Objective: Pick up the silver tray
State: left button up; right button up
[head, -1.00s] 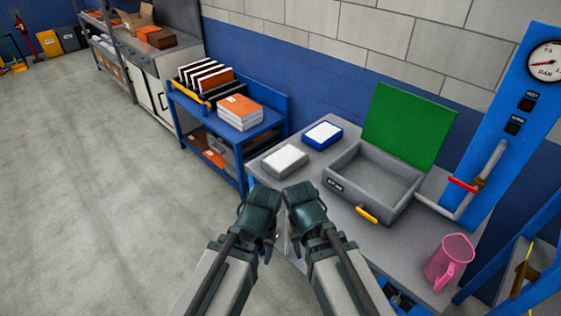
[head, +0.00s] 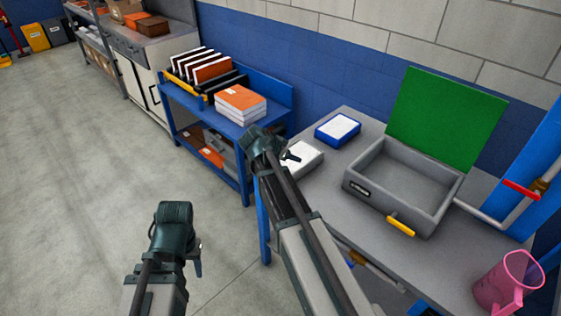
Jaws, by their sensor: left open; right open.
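The silver tray (head: 309,168) lies flat at the left end of the grey workbench, with a white top. My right gripper (head: 291,156) is at its left side, over the table edge, and hides part of the tray. Its jaws are open, and I cannot tell whether it touches the tray. My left gripper (head: 198,261) is open and empty, low over the floor, left of the workbench.
A blue tray (head: 320,136) with a white top lies behind the silver one. A grey box (head: 390,208) with a raised green lid (head: 450,115) stands to the right. A pink mug (head: 503,285) is at the right. A blue cart (head: 245,120) stands left of the bench.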

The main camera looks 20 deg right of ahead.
aim_at(308, 163)
jog(key=shift+d+f+b, duration=0.2)
jog(key=shift+f+b, duration=0.05)
jog(key=shift+b, duration=0.05)
jog(key=b+x, duration=0.5)
jog(key=x, duration=0.2)
jog(key=shift+d+f+b, duration=0.2)
jog(key=shift+f+b, duration=0.1)
jog(key=shift+f, duration=0.1)
jog(key=shift+w+d, duration=0.1)
jog(key=shift+d, duration=0.05)
jog(key=b+x, duration=0.3)
jog(key=x, duration=0.1)
jog(key=shift+f, duration=0.3)
jog(key=shift+d+f+b, duration=0.2)
jog(key=shift+d+b, duration=0.2)
jog(key=shift+d, duration=0.05)
jog(key=shift+r, duration=0.1)
grip_shut()
